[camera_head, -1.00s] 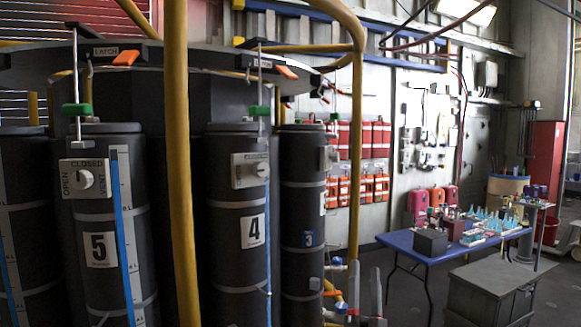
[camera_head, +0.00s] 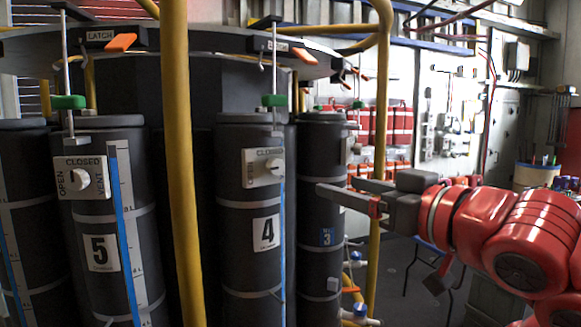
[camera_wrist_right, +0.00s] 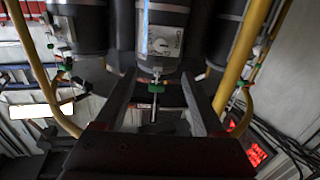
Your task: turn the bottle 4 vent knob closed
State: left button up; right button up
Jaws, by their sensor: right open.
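Bottle 4 (camera_head: 232,225) is a dark upright cylinder with a white "4" label and a blue strip. Its vent knob (camera_head: 275,167) is a small pale dial on a plate marked CLOSED near the top; I cannot tell its exact setting. My right gripper (camera_head: 335,186) comes in from the right, open and empty, fingers pointing left, apart from the knob. In the right wrist view, its two fingers (camera_wrist_right: 160,78) are spread toward a bottle with a vent knob (camera_wrist_right: 161,45), seemingly bottle 4, with a green handle near it. My left gripper is not in view.
A yellow post (camera_head: 178,160) stands between bottle 5 (camera_head: 75,215) and bottle 4. Another yellow post (camera_head: 378,140) stands behind my right gripper. Bottle 3 (camera_head: 318,255) is right of bottle 4. A green handle (camera_head: 275,100) on a rod hangs above the knob plate.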

aim_at(278, 168)
jog(key=p+x, duration=0.3)
jog(key=x, duration=0.4)
jog(key=p+x, duration=0.3)
jog(key=x, duration=0.5)
jog(key=shift+w+a+r, duration=0.15)
jog(key=shift+a+r, duration=0.05)
jog(key=shift+x, duration=0.75)
jog(key=shift+f, duration=0.15)
grip_shut()
